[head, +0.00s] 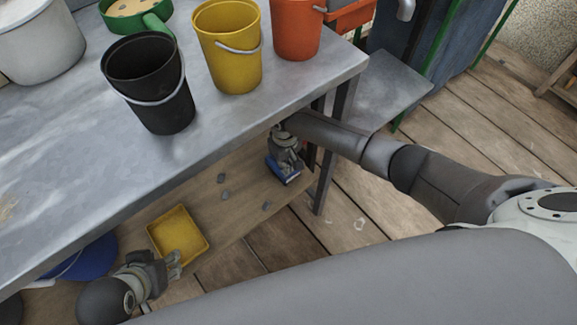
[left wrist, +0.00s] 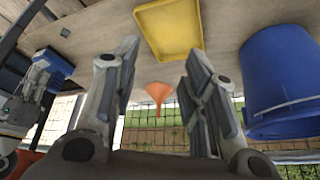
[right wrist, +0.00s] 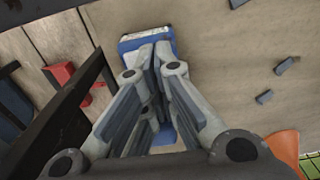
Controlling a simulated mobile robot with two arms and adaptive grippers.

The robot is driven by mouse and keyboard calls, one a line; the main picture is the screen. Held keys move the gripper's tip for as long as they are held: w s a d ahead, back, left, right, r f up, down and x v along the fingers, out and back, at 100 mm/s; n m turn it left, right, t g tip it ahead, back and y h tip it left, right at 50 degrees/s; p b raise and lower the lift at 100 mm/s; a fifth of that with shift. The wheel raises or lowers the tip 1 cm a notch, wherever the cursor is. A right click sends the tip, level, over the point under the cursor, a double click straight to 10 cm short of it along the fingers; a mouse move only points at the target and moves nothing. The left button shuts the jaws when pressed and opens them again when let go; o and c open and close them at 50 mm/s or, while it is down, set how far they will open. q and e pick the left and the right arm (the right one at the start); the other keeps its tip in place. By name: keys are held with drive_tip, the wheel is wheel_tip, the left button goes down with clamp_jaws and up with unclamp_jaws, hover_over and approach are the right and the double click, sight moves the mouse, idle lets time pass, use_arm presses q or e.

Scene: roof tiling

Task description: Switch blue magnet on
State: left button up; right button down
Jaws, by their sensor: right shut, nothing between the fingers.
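The blue magnet (head: 291,179) lies on the wooden lower shelf under the metal table, near its right end. In the right wrist view, the blue magnet (right wrist: 129,43) shows behind my right fingertips, which cover much of it. My right gripper (head: 284,158) is shut and empty, pointing down right at the magnet; I cannot tell if it touches. The magnet's switch is hidden. In the left wrist view, the blue magnet (left wrist: 57,63) shows at the left edge beside my right gripper. My left gripper (head: 176,262) is open and empty near the yellow tray (head: 165,238).
A blue bucket (head: 95,258) stands left of the tray. Black table legs (head: 327,180) stand close to my right gripper. Small grey pieces (head: 224,178) lie on the shelf. An orange funnel-like object (left wrist: 158,92) and a red object (right wrist: 62,76) are nearby. Buckets (head: 150,85) stand on the tabletop.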

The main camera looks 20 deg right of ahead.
drive_tip(key=shift+r, duration=0.25)
drive_tip(key=shift+r+p, duration=0.6)
drive_tip(key=shift+p, duration=0.35)
drive_tip(key=shift+r+p, duration=0.7)
drive_tip(key=shift+p, duration=0.1)
drive_tip(key=shift+r, duration=0.1)
drive_tip(key=shift+r+p, duration=0.4)
drive_tip(key=shift+p, duration=0.25)
use_arm(q)
wheel_tip(320, 180, down, 11)
drive_tip(key=s+g+p, duration=0.1)
drive_tip(key=g, duration=0.1)
drive_tip(key=shift+s+a, duration=0.15)
drive_tip(key=shift+s, duration=0.05)
use_arm(e)
drive_tip(key=shift+r, duration=0.5)
